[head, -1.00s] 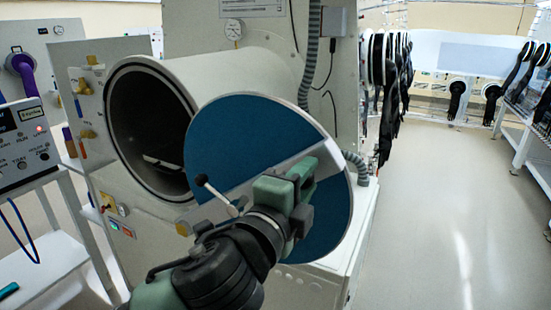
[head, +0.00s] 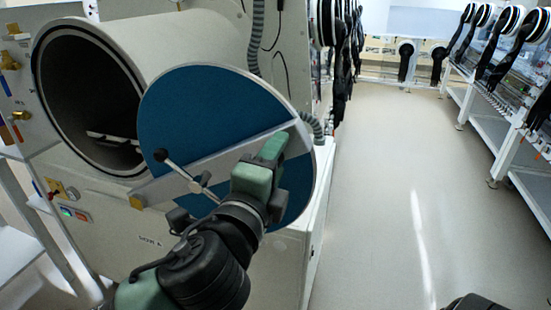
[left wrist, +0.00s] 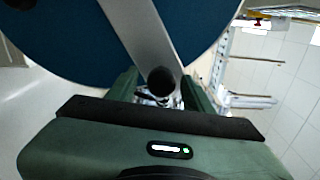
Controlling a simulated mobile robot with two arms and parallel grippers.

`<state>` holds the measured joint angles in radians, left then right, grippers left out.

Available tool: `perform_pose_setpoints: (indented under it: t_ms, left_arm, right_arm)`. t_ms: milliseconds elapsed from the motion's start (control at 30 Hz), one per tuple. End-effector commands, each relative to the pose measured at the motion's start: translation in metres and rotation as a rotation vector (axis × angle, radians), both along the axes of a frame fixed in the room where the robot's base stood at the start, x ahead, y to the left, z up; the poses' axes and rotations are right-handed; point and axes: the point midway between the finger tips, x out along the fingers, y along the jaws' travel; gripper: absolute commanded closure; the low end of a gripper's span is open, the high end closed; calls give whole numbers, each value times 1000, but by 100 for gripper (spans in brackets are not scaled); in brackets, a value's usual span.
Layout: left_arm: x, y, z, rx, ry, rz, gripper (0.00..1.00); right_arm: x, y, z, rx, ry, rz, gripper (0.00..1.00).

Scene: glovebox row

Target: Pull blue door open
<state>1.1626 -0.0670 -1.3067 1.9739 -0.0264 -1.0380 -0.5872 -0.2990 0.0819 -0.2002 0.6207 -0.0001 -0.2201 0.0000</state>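The round blue door (head: 205,110) stands swung out from the mouth of a cream cylindrical chamber (head: 90,95), whose dark inside shows. A pale bar (head: 165,184) crosses its face, with a metal lever handle (head: 178,168) ending in a dark ball. My left gripper (head: 283,175) is in front of the door, just right of the handle hub. Its fingers look spread apart. The left wrist view shows a dark round knob (left wrist: 160,80) between the fingers, with gaps at its sides; contact cannot be told. The door (left wrist: 75,40) fills the upper left there.
A wall panel with valves and lit buttons (head: 72,212) is left of the chamber. A ribbed grey hose (head: 256,40) runs behind the door. Glovebox stands with black gloves (head: 520,50) line the right. The floor (head: 385,190) between is clear.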

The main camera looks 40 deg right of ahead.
Motion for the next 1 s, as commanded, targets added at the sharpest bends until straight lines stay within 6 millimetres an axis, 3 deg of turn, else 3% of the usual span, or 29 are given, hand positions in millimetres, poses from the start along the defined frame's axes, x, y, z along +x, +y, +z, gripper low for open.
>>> perform_pose_setpoints:
  t_ms: [267,700,1000]
  left_arm:
    - [-1,2,0,-1,-1,0,49]
    - [-39,54,-1,-2,-1,-1,49]
    - [-46,63,0,0,0,1,49]
  right_arm:
    - [-1,0,-1,0,1,0,64]
    - [-1,0,-12,1,2,0,64]
    - [-1,1,-13,2,2,-1,64]
